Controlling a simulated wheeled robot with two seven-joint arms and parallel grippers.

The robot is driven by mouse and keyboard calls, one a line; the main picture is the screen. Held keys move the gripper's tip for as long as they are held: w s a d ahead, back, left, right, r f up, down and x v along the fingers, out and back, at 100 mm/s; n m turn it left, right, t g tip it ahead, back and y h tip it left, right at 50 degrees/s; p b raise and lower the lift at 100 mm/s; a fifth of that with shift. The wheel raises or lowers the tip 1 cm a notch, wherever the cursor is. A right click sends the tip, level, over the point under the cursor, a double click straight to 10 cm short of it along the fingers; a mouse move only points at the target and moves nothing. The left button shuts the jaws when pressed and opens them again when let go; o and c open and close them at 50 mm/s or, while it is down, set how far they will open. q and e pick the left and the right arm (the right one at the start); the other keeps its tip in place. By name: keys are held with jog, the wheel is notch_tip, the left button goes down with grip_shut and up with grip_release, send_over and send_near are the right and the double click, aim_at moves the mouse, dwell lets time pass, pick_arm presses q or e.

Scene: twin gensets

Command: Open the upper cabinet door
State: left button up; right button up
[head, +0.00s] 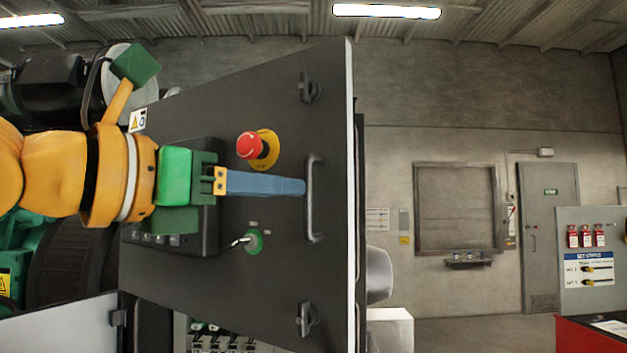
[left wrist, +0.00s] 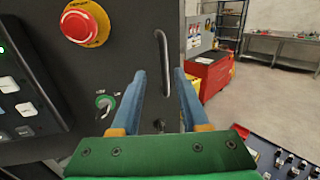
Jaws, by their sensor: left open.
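The upper cabinet door (head: 215,110) is a dark panel with a pale right edge, and it looks shut. Its upright bar handle (head: 313,198) is near that edge; it also shows in the left wrist view (left wrist: 162,50). My left gripper (head: 303,187) reaches in from the left with its blue fingers pointing at the handle. In the left wrist view my left gripper (left wrist: 160,73) is open and empty, and the handle appears between its fingertips. I cannot tell whether a finger touches it. My right gripper is not in view.
A red emergency stop button (head: 249,146) and a key switch (head: 252,241) are on the door, left of the handle. Latches (head: 310,88) (head: 307,319) lie above and below the handle. A red cabinet (left wrist: 208,75) stands beyond, with open floor near it.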

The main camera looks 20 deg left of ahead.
pick_arm(q)
jog(key=x, duration=0.2)
jog(key=p+x, duration=0.1)
jog(key=x, duration=0.1)
jog(key=shift+w+d, duration=0.25)
jog(key=shift+d, duration=0.2)
jog(key=shift+s+a, duration=0.1)
jog(key=shift+a, duration=0.1)
jog(key=c, duration=0.4)
jog(key=shift+s, duration=0.2)
grip_shut()
jog(key=shift+r, duration=0.15)
